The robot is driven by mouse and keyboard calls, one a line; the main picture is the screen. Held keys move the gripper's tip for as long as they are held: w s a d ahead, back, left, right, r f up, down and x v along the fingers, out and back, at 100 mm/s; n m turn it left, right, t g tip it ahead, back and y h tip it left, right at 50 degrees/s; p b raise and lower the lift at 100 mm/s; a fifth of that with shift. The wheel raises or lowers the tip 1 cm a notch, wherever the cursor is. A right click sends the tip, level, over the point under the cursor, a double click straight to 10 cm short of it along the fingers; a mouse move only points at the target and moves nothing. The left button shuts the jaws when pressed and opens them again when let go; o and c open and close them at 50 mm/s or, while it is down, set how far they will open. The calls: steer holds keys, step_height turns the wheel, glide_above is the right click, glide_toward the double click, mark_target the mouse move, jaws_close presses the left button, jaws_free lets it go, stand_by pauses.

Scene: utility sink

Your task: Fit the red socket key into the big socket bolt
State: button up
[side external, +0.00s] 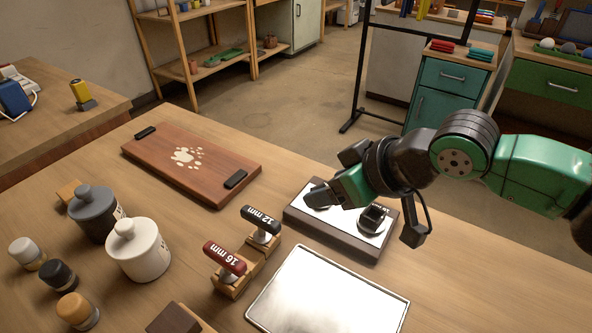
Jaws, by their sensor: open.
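The red socket key (224,258), marked 16 mm, stands upright in a wooden holder (236,287), its red bar handle on top. A dark block with a white top plate (361,247) lies to the right of the keys. A black round fitting (374,217) on its right part looks like a socket bolt; its size is hard to judge. My gripper (322,196) is open and empty, over the block's left part, apart from both keys. It hides part of the plate and anything under it.
A shiny metal tray (330,296) lies in front of the block. A wooden board with black handles (190,165) is at the back left. Grey (93,213) and white (138,250) lidded jars stand left of the keys. Bare tabletop lies between board and keys.

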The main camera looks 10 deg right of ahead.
mark_target(226, 256)
steer(key=s+a+f+n, duration=0.1)
steer(key=a, duration=0.2)
steer(key=s+a+f+n+y, duration=0.1)
steer(key=s+a, duration=0.1)
steer(key=a, duration=0.2)
steer(key=s+a+f+y, duration=0.1)
steer(key=a, duration=0.3)
steer(key=shift+s+a+f+n+g, duration=0.25)
steer(key=shift+s+f+n+g, duration=0.05)
steer(key=shift+n+g, duration=0.1)
steer(key=shift+a+f, duration=0.15)
steer(key=shift+a, duration=0.1)
steer(key=shift+x, duration=2.6)
jaws_close()
